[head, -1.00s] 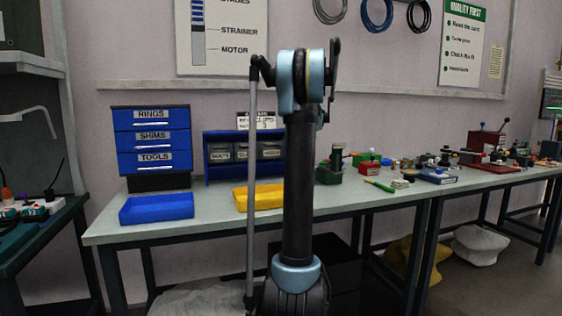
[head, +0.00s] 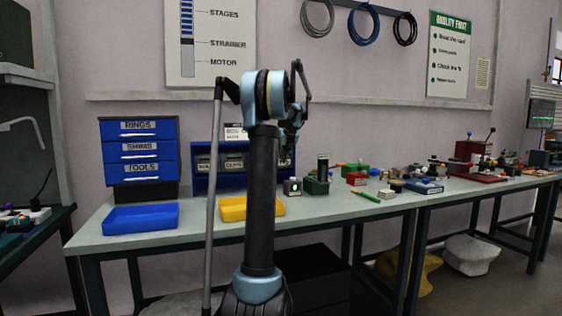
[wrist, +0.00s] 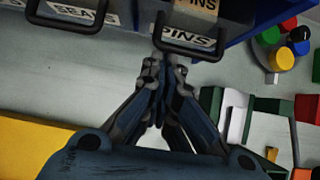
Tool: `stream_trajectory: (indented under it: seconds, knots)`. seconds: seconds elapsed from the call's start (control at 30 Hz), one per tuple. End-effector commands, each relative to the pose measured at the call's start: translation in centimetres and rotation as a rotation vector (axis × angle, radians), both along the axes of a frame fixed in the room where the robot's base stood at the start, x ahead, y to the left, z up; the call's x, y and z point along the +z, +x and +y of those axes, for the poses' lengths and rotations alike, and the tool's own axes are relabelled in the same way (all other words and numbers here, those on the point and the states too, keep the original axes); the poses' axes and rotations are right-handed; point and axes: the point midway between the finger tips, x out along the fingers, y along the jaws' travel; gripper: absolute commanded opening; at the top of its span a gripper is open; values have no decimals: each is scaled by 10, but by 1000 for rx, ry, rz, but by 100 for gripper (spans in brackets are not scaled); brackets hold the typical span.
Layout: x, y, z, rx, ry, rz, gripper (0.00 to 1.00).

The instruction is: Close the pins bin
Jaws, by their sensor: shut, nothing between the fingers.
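The pins bin is a grey bin with a dark handle and a white PINS label (wrist: 188,38) in the wrist view, at top centre right. A second PINS card shows above it, cut by the edge. In the head view the bin is mostly hidden behind my arm, in the blue rack (head: 203,183). My gripper (wrist: 160,68) is shut and empty, its fingertips close to the left end of the bin's handle. I cannot tell whether they touch it. It shows small in the head view (head: 293,147). How far the bin stands out is unclear.
The seals bin (wrist: 80,13) is left of the pins bin. A yellow tray (head: 232,208) and a blue tray (head: 140,219) lie on the bench in front. A green block-like fixture (head: 317,186) stands right of the rack. A blue drawer cabinet (head: 138,150) stands left.

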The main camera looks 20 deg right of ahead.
Motion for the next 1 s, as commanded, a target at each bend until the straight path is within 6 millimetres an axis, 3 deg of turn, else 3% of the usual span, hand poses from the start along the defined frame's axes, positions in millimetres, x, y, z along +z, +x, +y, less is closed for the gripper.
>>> stream_trajectory:
  seconds: [0.83,1.0]
  knots:
    - [9,9,-1,-1,2,-13,0]
    - [23,6,0,-1,2,-12,0]
